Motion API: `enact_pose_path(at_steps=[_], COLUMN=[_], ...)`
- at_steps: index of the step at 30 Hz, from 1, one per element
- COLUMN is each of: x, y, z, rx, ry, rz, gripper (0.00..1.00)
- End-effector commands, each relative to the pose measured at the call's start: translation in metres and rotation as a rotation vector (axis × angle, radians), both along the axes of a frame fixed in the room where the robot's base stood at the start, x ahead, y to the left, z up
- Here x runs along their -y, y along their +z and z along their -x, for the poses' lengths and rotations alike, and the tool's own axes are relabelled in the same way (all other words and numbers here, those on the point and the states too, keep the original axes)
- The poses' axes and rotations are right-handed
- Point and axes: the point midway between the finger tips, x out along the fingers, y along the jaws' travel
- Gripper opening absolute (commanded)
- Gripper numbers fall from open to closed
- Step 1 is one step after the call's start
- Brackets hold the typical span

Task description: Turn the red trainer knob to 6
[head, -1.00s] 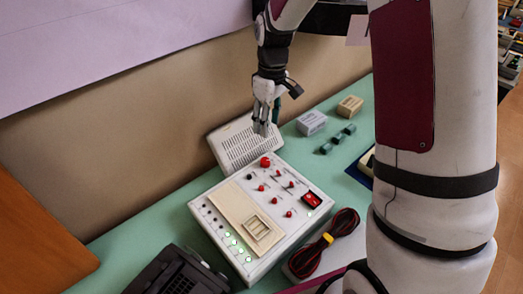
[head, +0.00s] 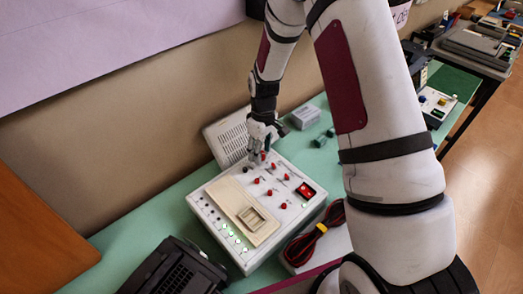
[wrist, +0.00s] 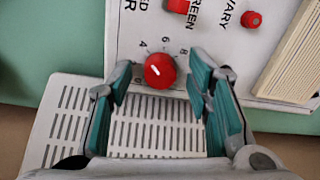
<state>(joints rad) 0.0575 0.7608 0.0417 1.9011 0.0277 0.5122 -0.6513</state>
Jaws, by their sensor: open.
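The red trainer knob (wrist: 160,71) sits near the edge of the white trainer panel (wrist: 125,30) in the wrist view, with printed numbers 4, 6 and 8 around its far side. Its white pointer mark points to the upper left, on the 4 side of the 6. My gripper (wrist: 160,82) is open, with one teal-padded finger on each side of the knob and gaps between. In the head view my gripper (head: 259,148) is over the back corner of the trainer (head: 205,190) and partly hides the knob (head: 263,156).
Smaller red knobs (wrist: 252,19) stand on the panel close by. A vented grey-white box (head: 226,138) lies behind the trainer. A black device (head: 172,270) and red-black cables (head: 318,232) lie in front and to the right. A wall runs along the back.

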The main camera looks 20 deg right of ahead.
Motion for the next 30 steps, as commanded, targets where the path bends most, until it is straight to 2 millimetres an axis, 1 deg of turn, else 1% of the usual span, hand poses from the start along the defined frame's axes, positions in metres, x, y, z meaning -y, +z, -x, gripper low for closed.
enact_pose_path(at_steps=[9,10,11,12,14,15,16,25,30], x=[-0.0001,-0.0002,-0.0002,-0.0002,-0.0001,-0.0001,-0.0001,-0.0001,-0.0004], y=[-0.0025,-0.0025,-0.0024,-0.0024,-0.0024,-0.0024,-0.0024,-0.0025,-0.0027], z=[-0.0004,-0.0004,-0.0004,-0.0004,-0.0003,-0.0003,-0.0003,-0.0003,-0.0002], rx=[0.001,0.001,0.001,0.001,0.001,0.001,0.001,0.001,0.001], ry=[0.0,0.0,0.0,0.0,0.0,0.0,0.0,-0.022,-0.095], rz=[0.0,0.0,0.0,0.0,0.0,0.0,0.0,0.0,0.0], gripper=[0.46,0.41,0.34,0.25,0.12,0.03,0.0,0.0,0.0])
